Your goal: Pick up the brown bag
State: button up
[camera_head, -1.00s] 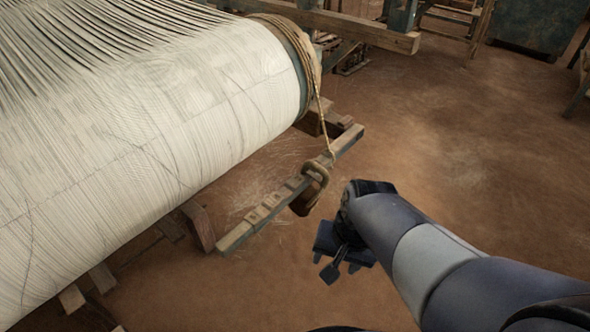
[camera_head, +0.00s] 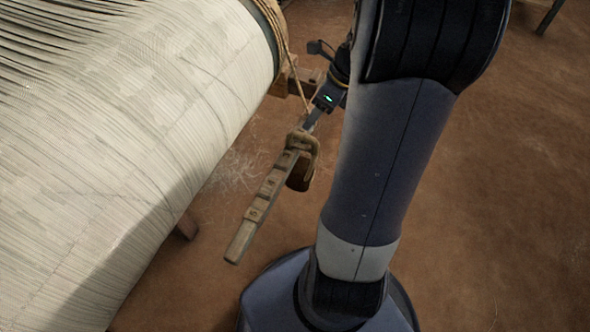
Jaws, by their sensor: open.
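A small dark brown bag-like thing (camera_head: 298,177) hangs beside a notched wooden bar (camera_head: 258,205), just under a thick tan rope loop (camera_head: 303,143). It is partly covered by the loop and bar. My gripper (camera_head: 318,112) is only partly in view, just above the rope loop, near the bar's upper end. It is open and appears apart from the brown bag. My own arm hides much of it, and its fingertips are hard to make out.
A large roller of white warp threads (camera_head: 130,130) fills the left side. A rope (camera_head: 290,55) runs from the roller's end down to the bar. Wooden frame pieces (camera_head: 285,82) stand behind the bar.

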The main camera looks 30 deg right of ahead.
aim_at(303, 134)
jog(key=b+x, duration=0.3)
jog(key=x, duration=0.5)
jog(key=shift+f, duration=0.45)
jog(key=shift+r, duration=0.1)
jog(key=shift+c, duration=0.6)
grip_shut()
jog(key=shift+s, duration=0.1)
